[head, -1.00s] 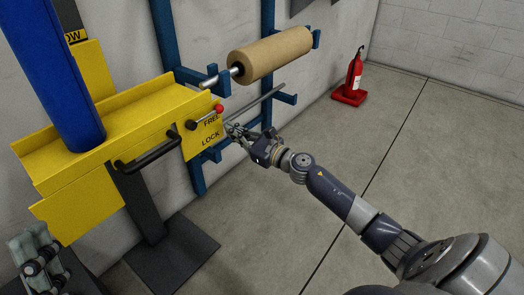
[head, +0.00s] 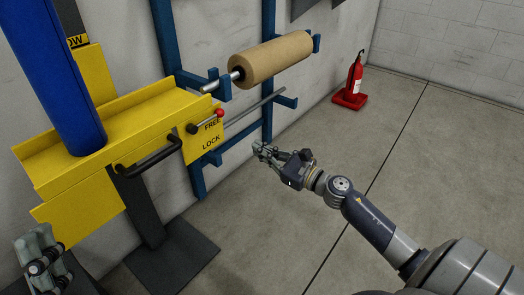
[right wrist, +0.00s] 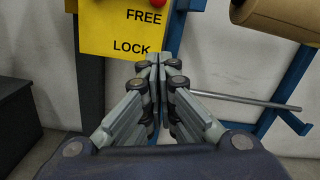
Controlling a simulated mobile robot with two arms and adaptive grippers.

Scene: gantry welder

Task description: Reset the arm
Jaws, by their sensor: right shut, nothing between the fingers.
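My right gripper (head: 262,149) is shut and empty, in free space to the right of the yellow welder carriage (head: 60,150). In the right wrist view its fingertips (right wrist: 153,58) meet, with the yellow FREE/LOCK plate (right wrist: 105,28) beyond them. A lever with a red knob (head: 219,113) sits on the plate beside the word FREE; the knob shows partly at the top of the right wrist view (right wrist: 157,3). The gripper is apart from the lever. My left gripper (head: 38,245) is at the lower left, partly cut off, and its jaw state is unclear.
A black handle (head: 150,158) projects from the carriage. A blue rack (head: 170,60) holds a brown paper roll (head: 270,57) and a bare metal bar (head: 255,106). A red fire extinguisher (head: 353,80) stands by the wall. The floor at right is clear.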

